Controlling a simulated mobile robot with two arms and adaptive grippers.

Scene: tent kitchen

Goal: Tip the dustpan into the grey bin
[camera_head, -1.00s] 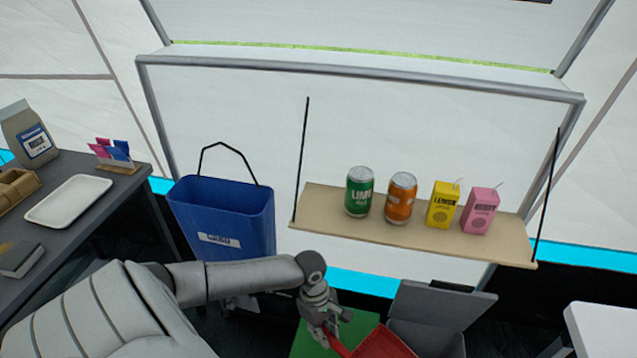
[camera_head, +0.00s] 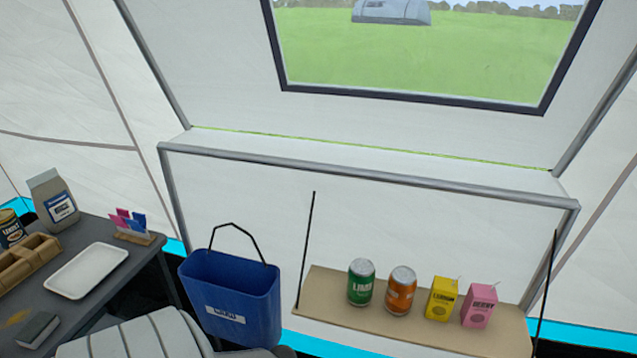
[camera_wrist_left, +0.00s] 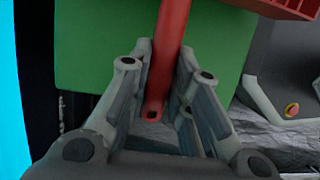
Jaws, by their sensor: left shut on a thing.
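The red dustpan (camera_wrist_left: 171,35) shows in the left wrist view, with its handle running down the middle and part of its pan at the top right edge. My left gripper (camera_wrist_left: 162,62) is shut on the handle, with a finger on each side of it. Whether anything lies in the pan cannot be seen. The grey bin is not visible in the head view now, and I cannot make it out for sure in the wrist view. My right gripper is in neither view.
A blue bin (camera_head: 232,295) with a wire handle hangs at centre left. A hanging shelf (camera_head: 420,322) holds two cans and two drink cartons. A dark table (camera_head: 100,232) on the left bears a white tray (camera_head: 88,270). A green surface (camera_wrist_left: 100,45) lies behind the dustpan.

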